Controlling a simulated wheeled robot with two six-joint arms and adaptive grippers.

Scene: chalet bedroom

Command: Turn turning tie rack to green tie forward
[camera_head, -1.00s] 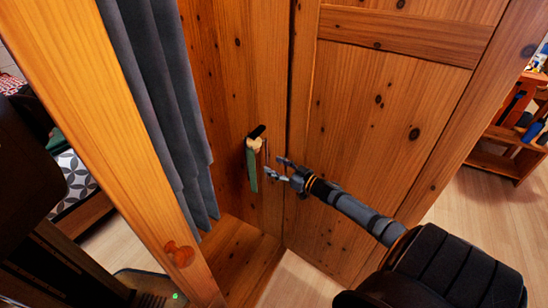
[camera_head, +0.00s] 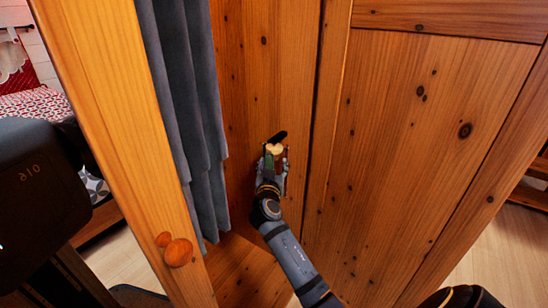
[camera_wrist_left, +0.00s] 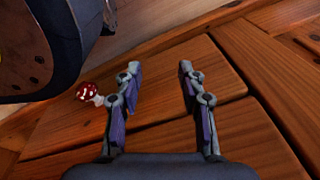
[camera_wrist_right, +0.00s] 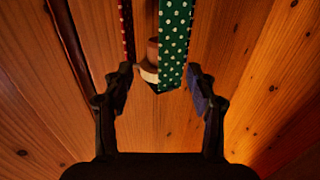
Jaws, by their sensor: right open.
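The tie rack (camera_head: 275,148) is a small pale wooden piece on a dark mount on the wardrobe's inner wall. In the right wrist view, a green tie with white dots (camera_wrist_right: 175,45) hangs in front of the rack's wood (camera_wrist_right: 151,62). A dark red dotted tie (camera_wrist_right: 127,35) hangs left of it, and a dark strip, perhaps another tie (camera_wrist_right: 70,45), is farther left. My right gripper (camera_head: 272,165) is open at the rack, with the green tie's lower end between its fingers or just beyond; contact is unclear. My left gripper (camera_wrist_left: 155,72) is open and empty.
A grey curtain or cloth (camera_head: 190,110) hangs left of the rack. A wooden door with a round knob (camera_head: 178,252) stands in front at the left. The panelled door (camera_head: 430,150) is close on the right. A small red-and-white object (camera_wrist_left: 88,92) shows beyond my left gripper.

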